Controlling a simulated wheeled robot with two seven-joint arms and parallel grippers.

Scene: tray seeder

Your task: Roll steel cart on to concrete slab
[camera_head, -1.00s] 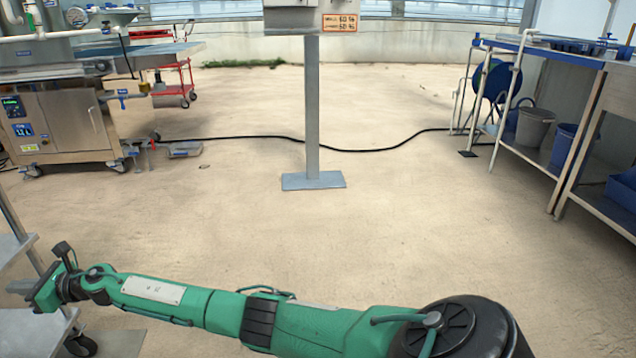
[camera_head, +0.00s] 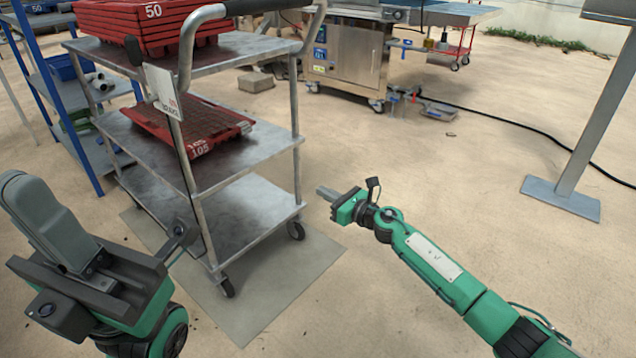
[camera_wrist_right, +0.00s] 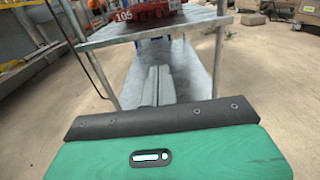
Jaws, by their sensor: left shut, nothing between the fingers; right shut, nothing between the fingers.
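The steel cart (camera_head: 245,215) has three shelves and stands left of centre in the head view, over a flat grey concrete slab (camera_head: 270,300). Its near wheel and right wheel appear to be on the slab; other wheels are hidden. Red trays (camera_head: 150,28) lie on its top shelf and another (camera_head: 190,128) on the middle shelf. My left gripper (camera_head: 22,188) is shut and empty, in front and left of the cart. My right gripper (camera_head: 322,191) is shut and empty, right of the cart. Its fingers (camera_wrist_right: 157,85) point toward the cart in the right wrist view.
A blue rack (camera_head: 60,105) stands close behind and left of the cart. A steel machine (camera_head: 345,55) on castors stands at the back. A grey post on a base plate (camera_head: 560,197) stands at right, with a black hose behind it. The floor between is clear.

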